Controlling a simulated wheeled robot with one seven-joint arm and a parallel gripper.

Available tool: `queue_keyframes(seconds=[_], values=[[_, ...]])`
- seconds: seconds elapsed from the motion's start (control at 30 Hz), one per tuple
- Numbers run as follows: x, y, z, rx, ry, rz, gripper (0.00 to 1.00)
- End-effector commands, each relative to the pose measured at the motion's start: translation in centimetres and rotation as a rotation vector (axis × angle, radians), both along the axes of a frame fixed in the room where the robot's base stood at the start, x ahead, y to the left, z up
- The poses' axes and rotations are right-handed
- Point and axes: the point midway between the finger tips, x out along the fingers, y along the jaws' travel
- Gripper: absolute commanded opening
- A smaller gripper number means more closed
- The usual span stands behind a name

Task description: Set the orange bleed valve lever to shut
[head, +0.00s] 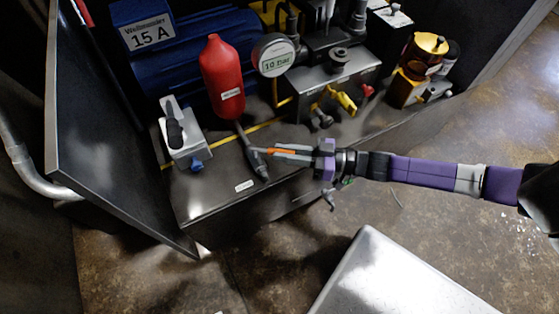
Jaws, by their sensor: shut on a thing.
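The orange bleed valve lever (282,151) lies between the fingers of my gripper (276,153), above the dark metal shelf of the compactor's hydraulic unit. My gripper reaches in from the right and is shut on the lever. The fingers cover part of the lever, so its exact angle and its joint with the valve are hard to tell. A dark valve or pipe fitting (253,155) stands just left of the fingertips, below the red accumulator bottle (222,77).
A gauge (273,55) reading 10 bar stands behind. A yellow-handled valve (343,99) sits to the right and a grey switch box (183,138) to the left. An open dark door panel (110,130) bounds the left. A pale lid-like surface (390,283) is at the bottom.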

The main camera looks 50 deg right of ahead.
Motion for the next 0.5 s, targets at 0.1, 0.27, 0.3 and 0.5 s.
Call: queue_keyframes(seconds=[0.1,0.27,0.3,0.5], values=[[0.2,-1.0,-0.4,-0.007,0.002,0.072,0.0],[0.5,-1.8,-0.4,-0.006,0.002,0.155,0.0],[0.6,-1.9,-0.4,-0.007,0.002,0.172,0.0],[0.9,-2.3,-0.3,-0.006,0.002,0.234,0.0]])
